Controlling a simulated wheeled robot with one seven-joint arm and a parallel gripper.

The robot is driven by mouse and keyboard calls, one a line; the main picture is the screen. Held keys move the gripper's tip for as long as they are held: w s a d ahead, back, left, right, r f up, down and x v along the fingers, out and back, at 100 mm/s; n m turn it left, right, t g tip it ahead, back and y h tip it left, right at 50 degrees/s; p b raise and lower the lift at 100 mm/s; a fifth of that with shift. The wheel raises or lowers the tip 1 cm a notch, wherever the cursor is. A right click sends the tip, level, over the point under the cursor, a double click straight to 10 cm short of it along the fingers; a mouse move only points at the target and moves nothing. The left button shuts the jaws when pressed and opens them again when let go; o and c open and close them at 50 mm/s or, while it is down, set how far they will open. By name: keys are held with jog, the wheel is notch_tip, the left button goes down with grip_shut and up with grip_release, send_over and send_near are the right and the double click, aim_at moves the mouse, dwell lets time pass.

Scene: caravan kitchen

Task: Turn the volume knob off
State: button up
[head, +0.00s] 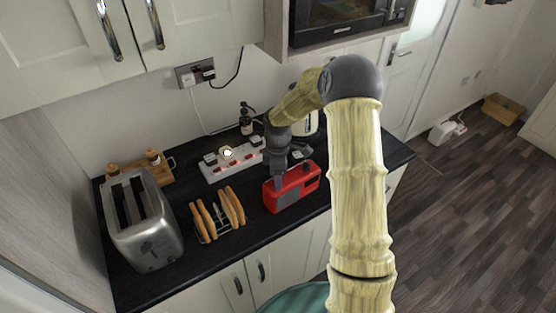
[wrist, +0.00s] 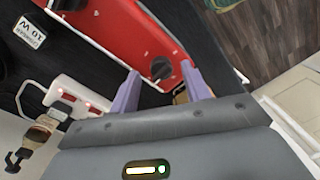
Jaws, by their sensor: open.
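The red radio (head: 291,193) with a grey speaker front stands near the front edge of the dark counter. In the wrist view the radio's red top (wrist: 118,30) fills the upper middle, and the black round volume knob (wrist: 161,70) sits near its end. My gripper (wrist: 160,68) is open, with its two purple fingers on either side of the knob in the picture. I cannot tell whether they touch it. In the head view my gripper (head: 287,177) is over the radio and hides part of its top. The knob is not clear there.
A toast rack (head: 217,214) with slices and a steel toaster (head: 143,221) stand left of the radio. A white power strip (head: 231,161) with red switches and a dark pump bottle (head: 246,119) are behind. A microwave (head: 335,22) hangs above.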

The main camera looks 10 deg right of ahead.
notch_tip(320, 180, up, 17)
jog(key=w+b, duration=0.1)
jog(key=b, duration=0.2)
jog(key=shift+d, duration=0.1)
dwell(0.4)
jog(key=s+f+m+t, duration=0.1)
jog(key=s+f+m, duration=0.2)
jog(key=s+m, duration=0.4)
jog(key=s+f+m+t, duration=0.2)
jog(key=s+f+m, duration=0.2)
jog(key=s+m, duration=0.4)
jog(key=s, duration=0.7)
jog(key=shift+f+m, duration=0.15)
jog(key=shift+m, duration=0.15)
